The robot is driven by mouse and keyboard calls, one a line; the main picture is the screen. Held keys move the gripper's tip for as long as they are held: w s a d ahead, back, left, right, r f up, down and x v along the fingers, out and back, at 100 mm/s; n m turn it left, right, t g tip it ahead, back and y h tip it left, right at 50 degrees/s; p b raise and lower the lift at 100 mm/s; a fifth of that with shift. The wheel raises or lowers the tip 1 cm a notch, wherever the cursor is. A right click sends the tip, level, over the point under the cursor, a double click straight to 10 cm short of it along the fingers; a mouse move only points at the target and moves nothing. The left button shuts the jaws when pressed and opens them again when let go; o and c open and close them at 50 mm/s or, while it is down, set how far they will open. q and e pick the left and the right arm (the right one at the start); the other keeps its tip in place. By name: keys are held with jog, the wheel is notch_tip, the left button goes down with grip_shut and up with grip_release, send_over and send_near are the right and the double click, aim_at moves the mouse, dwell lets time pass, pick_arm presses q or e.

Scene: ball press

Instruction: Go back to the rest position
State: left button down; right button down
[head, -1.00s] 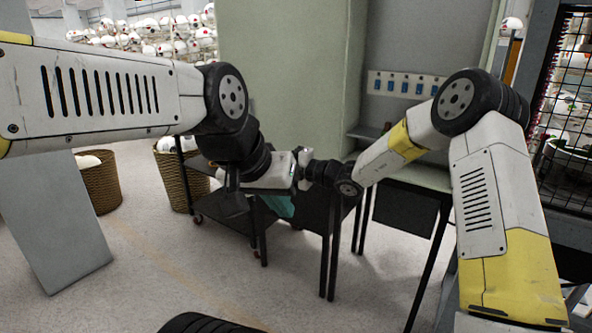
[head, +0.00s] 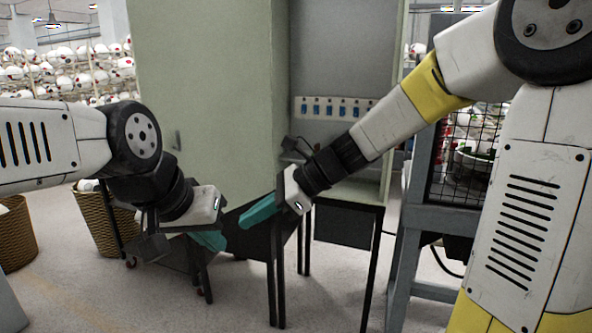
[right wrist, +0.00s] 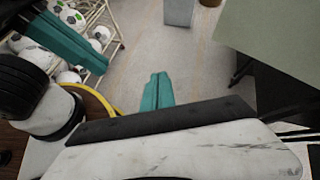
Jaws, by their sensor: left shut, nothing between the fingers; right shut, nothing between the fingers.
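My left gripper (head: 222,243) is in the middle left of the head view, with its teal fingers together and nothing between them. My right gripper (head: 245,220) is a little above and to the right of it. Its teal fingers point down and left, shut and empty. The two grippers look close together, with a small gap between their fingers in the picture. In the right wrist view, my right gripper's teal fingers (right wrist: 156,80) lie side by side over the floor. Longer teal fingers, apparently my left gripper's (right wrist: 68,40), show at the upper left.
A pale green cabinet (head: 205,90) with an open bay stands behind the grippers. A row of blue switches (head: 335,108) is on its back panel. Woven baskets (head: 100,215) and racks of balls (head: 70,70) stand at the left. A mesh-sided frame (head: 412,215) stands at the right. Floor shows in front.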

jog(key=s+d+n+t+h, duration=0.2)
jog(key=s+d+n+h, duration=0.2)
jog(key=d+n, duration=0.4)
jog(key=s+d+r+n+t+h, duration=0.1)
jog(key=s+d+n+t+h, duration=0.2)
jog(key=d, duration=1.2)
jog(key=s+n+h, duration=0.1)
jog(key=s+n, duration=0.2)
jog(key=n, duration=0.3)
jog(key=shift+d+r+t+h, duration=0.2)
jog(key=shift+t+h, duration=0.1)
